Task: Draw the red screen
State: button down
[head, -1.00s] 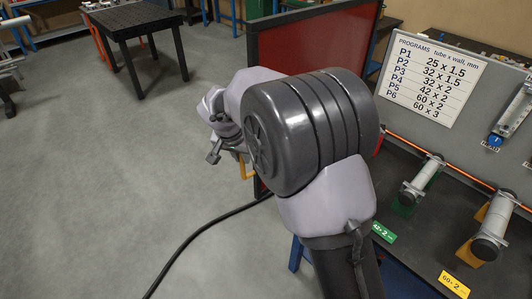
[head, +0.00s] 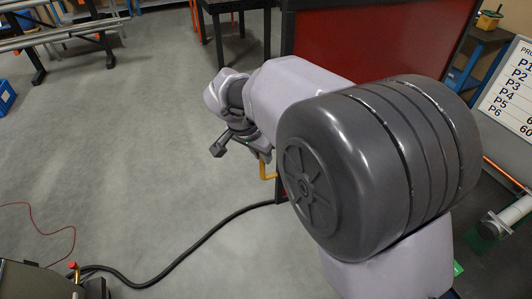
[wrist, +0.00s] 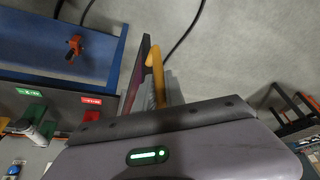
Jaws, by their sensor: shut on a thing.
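The red screen (head: 375,48) is a dark-framed red panel standing upright behind my arm in the head view. In the wrist view it shows edge-on as a thin dark strip (wrist: 137,78). A yellow handle (head: 267,170) sits at its left edge, and it also shows in the wrist view (wrist: 154,64). My gripper (head: 258,154) is at this handle and shut on it. In the wrist view the jaws (wrist: 161,92) are around the handle's lower part, partly hidden by the grey wrist housing. My arm hides the screen's lower part.
A black cable (head: 205,238) runs across the floor below the screen. A dark machine (head: 50,282) with a red knob is at the lower left. A bench with a program board (head: 512,90) and tubes is on the right. Open grey floor (head: 130,150) lies to the left.

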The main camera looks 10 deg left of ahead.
jog(key=c, duration=1.4)
grip_release()
jog(key=p+v, duration=0.5)
jog(key=v, duration=1.2)
jog(key=shift+r, duration=0.2)
